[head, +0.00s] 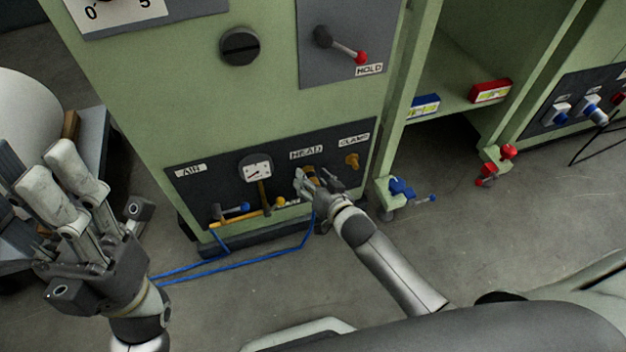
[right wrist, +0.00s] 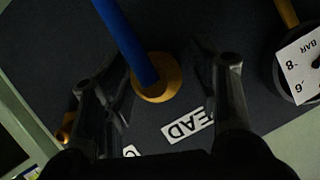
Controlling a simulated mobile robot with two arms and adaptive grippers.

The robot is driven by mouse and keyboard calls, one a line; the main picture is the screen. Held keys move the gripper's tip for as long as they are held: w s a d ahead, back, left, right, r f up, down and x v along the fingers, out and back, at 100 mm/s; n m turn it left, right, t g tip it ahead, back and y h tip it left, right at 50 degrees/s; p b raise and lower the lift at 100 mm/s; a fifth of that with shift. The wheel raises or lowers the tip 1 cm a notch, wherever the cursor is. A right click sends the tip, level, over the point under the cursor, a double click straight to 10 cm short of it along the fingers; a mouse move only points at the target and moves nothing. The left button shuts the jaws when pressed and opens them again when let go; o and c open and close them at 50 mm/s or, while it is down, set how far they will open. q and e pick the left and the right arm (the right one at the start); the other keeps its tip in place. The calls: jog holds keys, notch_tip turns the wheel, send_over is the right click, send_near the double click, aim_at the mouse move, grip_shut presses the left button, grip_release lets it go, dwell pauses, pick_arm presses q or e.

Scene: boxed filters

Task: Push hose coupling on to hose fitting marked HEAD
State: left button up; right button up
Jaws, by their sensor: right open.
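The HEAD label (head: 306,152) is on the dark panel, upside down and partly hidden in the right wrist view (right wrist: 188,126). My right gripper (head: 314,182) is at the panel just below that label. In the right wrist view its open fingers (right wrist: 160,85) stand apart on either side of the brass piece (right wrist: 158,80) at the end of the blue hose (right wrist: 127,40). The HEAD fitting is hidden behind the brass piece and hose. I cannot tell how far the coupling is on. My left gripper (head: 52,165) is at the left, away from the panel, holding nothing visible.
A pressure gauge (head: 257,170) and yellow pipework with a blue-handled valve (head: 243,207) are left of my right gripper. A brass CLAMP fitting (head: 352,160) is to its right. The hose (head: 262,262) trails over the floor to the left. Shelves (head: 455,85) hold blue and red boxes.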

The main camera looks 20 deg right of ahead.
jog(key=v, duration=1.2)
dwell(0.5)
